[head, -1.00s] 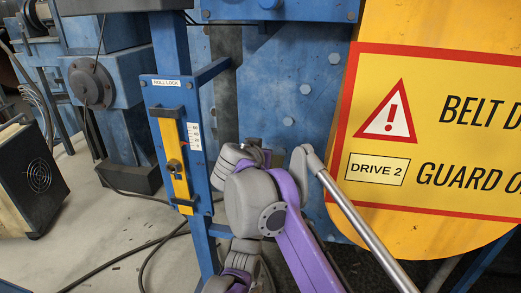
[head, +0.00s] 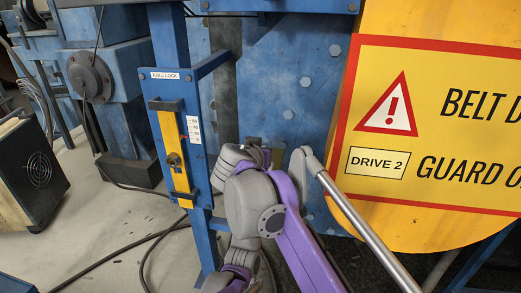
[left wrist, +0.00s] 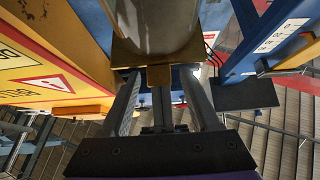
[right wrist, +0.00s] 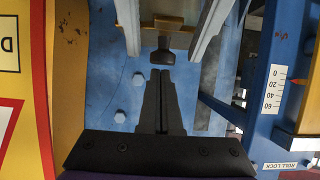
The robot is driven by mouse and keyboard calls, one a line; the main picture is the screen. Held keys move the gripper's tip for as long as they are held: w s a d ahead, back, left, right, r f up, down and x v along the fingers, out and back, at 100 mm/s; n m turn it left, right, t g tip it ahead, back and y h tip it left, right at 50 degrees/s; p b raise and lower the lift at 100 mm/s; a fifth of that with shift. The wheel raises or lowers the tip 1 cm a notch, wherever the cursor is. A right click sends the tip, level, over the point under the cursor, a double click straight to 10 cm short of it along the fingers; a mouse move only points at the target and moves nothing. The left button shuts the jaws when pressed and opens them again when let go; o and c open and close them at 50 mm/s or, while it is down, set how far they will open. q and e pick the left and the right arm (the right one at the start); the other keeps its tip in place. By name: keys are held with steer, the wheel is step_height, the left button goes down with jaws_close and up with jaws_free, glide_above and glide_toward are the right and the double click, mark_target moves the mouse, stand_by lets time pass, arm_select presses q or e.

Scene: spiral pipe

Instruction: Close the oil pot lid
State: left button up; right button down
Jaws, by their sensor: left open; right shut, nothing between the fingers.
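A brass fitting with a dark round knob (right wrist: 162,53) shows in the right wrist view, above my right gripper (right wrist: 162,75). That gripper's dark fingers are shut together, empty, and point at the knob. Two pale bars flank the fitting. In the left wrist view, my left gripper (left wrist: 158,85) is open, its grey fingers on either side of a small brass tab (left wrist: 158,76). The tab lies below a brass rim (left wrist: 155,52) and a metal cylinder (left wrist: 155,22). I cannot tell whether a finger touches it. Whether these brass parts are the oil pot lid, and its angle, is unclear. The head view hides both fingertips.
A blue post carries the yellow ROLL LOCK plate (head: 175,150), left of my purple arm. A yellow belt guard (head: 440,130) stands at right, and a bolted blue wall (head: 290,75) is behind the arm. Cables (head: 130,250) lie on the floor at lower left.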

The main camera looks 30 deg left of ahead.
arm_select(q)
steer(key=v, duration=1.1)
steer(key=d+f+m+g+h, duration=0.3)
steer(key=d+f+g+h, duration=0.25)
steer(key=f+g, duration=0.35)
arm_select(e)
steer(key=shift+s+r+p, duration=0.1)
steer(key=shift+p, duration=0.25)
steer(key=shift+f+p, duration=0.2)
steer(key=shift+p, duration=0.5)
arm_select(q)
steer(key=s+f+g, duration=0.3)
steer(key=s, duration=0.3)
steer(key=s+d+f+g+h, duration=0.1)
steer(key=s+f+g, duration=0.1)
steer(key=s+g, duration=0.2)
steer(key=s+d+f+g, duration=0.1)
steer(key=s+f+g, duration=0.2)
steer(key=s, duration=0.6)
steer(key=shift+f+g, duration=0.35)
steer(key=shift+g, duration=0.35)
arm_select(e)
steer(key=shift+f, duration=0.15)
steer(key=shift+s, duration=0.1)
